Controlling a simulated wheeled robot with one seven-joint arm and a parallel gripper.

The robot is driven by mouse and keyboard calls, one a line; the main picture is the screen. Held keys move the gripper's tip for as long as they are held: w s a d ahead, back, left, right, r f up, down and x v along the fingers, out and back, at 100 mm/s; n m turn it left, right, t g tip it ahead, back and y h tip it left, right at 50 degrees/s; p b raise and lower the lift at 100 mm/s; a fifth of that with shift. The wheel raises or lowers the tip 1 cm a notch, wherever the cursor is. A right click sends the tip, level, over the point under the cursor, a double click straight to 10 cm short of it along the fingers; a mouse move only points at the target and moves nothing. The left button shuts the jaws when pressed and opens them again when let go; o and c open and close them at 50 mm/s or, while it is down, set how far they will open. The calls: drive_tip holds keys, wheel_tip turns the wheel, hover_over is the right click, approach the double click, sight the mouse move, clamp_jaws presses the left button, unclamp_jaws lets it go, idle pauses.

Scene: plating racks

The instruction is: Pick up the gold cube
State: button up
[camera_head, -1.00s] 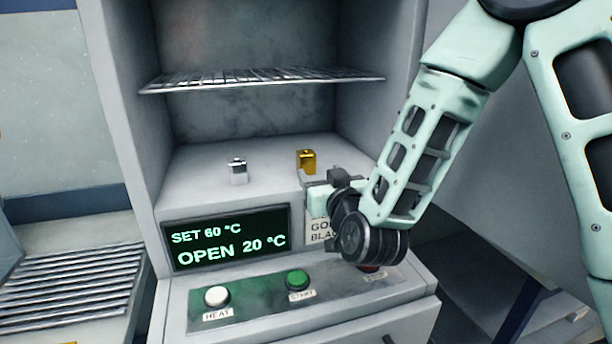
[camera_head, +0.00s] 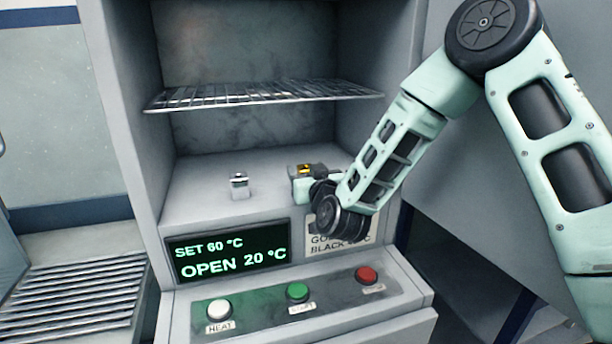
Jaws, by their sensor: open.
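The gold cube (camera_head: 305,169) is on the floor of the open chamber, toward the right. Only its top shows; my gripper hides the rest. My gripper (camera_head: 306,174) is at the cube, with its dark fingers around or just in front of it; I cannot tell which. It is open. The wrist and forearm come in from the right, low over the chamber's front edge.
A silver cube (camera_head: 239,186) stands left of the gripper on the chamber floor. A wire shelf (camera_head: 265,95) spans the chamber above. Below are a display (camera_head: 228,252) reading OPEN 20 °C and white, green and red buttons (camera_head: 298,291). The chamber floor behind is clear.

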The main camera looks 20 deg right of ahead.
drive_tip(key=shift+c, duration=0.3)
clamp_jaws()
drive_tip(key=shift+r, duration=0.1)
